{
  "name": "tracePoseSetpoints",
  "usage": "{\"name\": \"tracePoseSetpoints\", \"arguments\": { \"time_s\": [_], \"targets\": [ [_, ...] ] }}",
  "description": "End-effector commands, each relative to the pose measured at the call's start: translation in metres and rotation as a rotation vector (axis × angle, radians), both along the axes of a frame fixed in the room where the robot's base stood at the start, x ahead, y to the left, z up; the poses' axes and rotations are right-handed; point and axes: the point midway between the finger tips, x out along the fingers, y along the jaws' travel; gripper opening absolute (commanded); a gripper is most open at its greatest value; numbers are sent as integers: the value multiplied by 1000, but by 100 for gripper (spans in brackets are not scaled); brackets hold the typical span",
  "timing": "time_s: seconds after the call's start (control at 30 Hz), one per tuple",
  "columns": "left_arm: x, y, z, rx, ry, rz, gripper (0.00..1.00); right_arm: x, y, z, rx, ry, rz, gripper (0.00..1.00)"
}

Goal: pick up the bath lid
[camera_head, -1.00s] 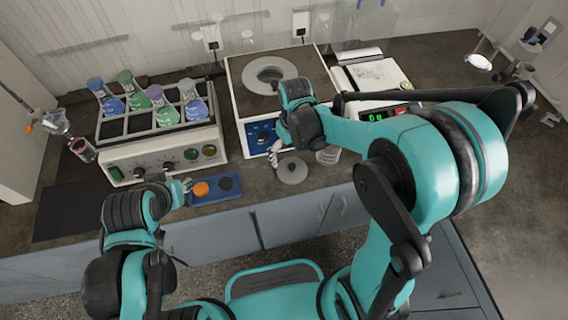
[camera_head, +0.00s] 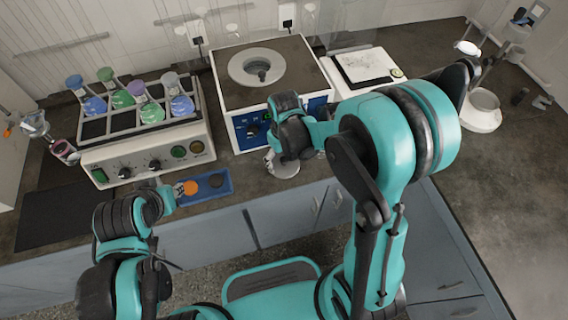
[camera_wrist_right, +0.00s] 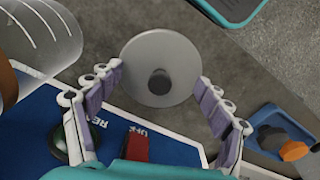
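The bath lid is a flat grey disc with a dark knob in its middle. It lies on the bench in front of the white bath (camera_head: 235,100) and is partly covered by my right gripper (camera_head: 272,160) in the head view (camera_head: 287,170). In the right wrist view the whole lid (camera_wrist_right: 182,50) shows below my right gripper (camera_wrist_right: 158,78). Its fingers are spread wide, one on each side of the lid's near edge, and nothing is between them. Whether they touch the rim I cannot tell. My left gripper (camera_head: 178,190) is by the blue tray; its fingers are too small to read.
The blue tray (camera_head: 225,187) holds an orange and a dark round piece. A flask rack (camera_head: 88,157) stands at left. The bath's front has a red switch (camera_wrist_right: 136,147) and a knob. A clear glass vessel (camera_wrist_right: 45,40) is close beside my right gripper. A white scale-like device (camera_head: 345,88) stands right of the bath.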

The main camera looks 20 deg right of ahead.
Motion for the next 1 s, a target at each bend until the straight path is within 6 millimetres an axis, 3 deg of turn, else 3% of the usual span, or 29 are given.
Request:
{"name": "tracePoseSetpoints", "arguments": {
  "time_s": [0.03,0.13,0.3,0.87,0.93,1.0],
  "targets": [
    [0,0,0,0,0,0,31,0,0,0,0,0,0,55],
    [0,0,0,0,0,0,31,0,0,0,0,0,0,29],
    [0,0,0,0,0,0,31,-1,0,-1,0,0,0,14],
    [0,0,0,0,0,0,31,-1,-1,-1,-2,1,0,10],
    [0,0,2,0,0,0,31,-1,-1,4,-2,1,-1,0],
    [0,0,6,0,0,0,31,-1,-1,11,-2,1,-1,0]
  ]
}}
